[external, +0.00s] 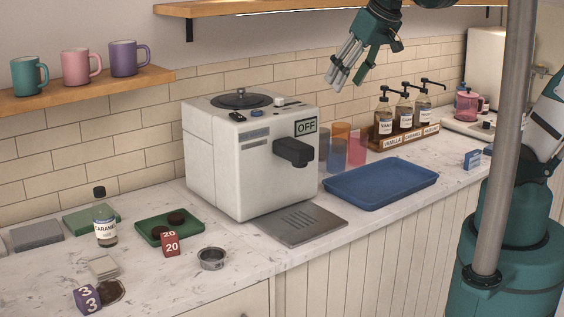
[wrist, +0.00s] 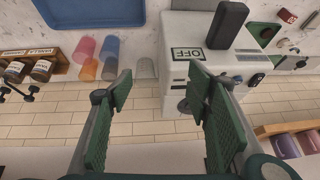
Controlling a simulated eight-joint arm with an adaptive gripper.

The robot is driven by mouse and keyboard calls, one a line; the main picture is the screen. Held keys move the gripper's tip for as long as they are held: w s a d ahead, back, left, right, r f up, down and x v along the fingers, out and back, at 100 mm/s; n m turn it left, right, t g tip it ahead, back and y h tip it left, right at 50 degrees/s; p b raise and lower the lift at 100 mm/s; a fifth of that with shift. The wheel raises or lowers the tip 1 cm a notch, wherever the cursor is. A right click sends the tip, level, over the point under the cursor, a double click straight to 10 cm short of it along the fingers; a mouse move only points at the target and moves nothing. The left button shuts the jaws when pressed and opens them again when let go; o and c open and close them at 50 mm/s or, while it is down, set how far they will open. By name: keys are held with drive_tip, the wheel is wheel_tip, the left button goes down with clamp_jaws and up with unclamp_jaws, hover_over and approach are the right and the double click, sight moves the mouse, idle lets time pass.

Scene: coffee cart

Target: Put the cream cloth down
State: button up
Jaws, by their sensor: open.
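My gripper (external: 346,77) is open and empty, high above the counter behind the coffee machine's right side. In the wrist view its two fingers stand wide apart with nothing between them (wrist: 160,82). No cloth is in the gripper. A small pale, flat square thing (external: 103,266) lies on the counter at the front left; it could be the cream cloth, but I cannot tell. A grey folded cloth-like square (external: 37,235) and a green one (external: 91,218) lie farther back at the left.
The white coffee machine (external: 221,165) stands mid-counter, its sign reading OFF. A blue tray (external: 381,184), colored cups (external: 357,148) and a syrup rack (external: 404,138) are to its right. A shelf (external: 95,90) holds mugs.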

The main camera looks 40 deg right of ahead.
drive_tip(key=s+d+f+t+h, duration=0.1)
drive_tip(key=s+d+f, duration=0.3)
drive_tip(key=s+d, duration=0.4)
drive_tip(key=shift+s+d+f, duration=0.15)
drive_tip(key=shift+s+f, duration=0.2)
drive_tip(key=shift+f, duration=0.05)
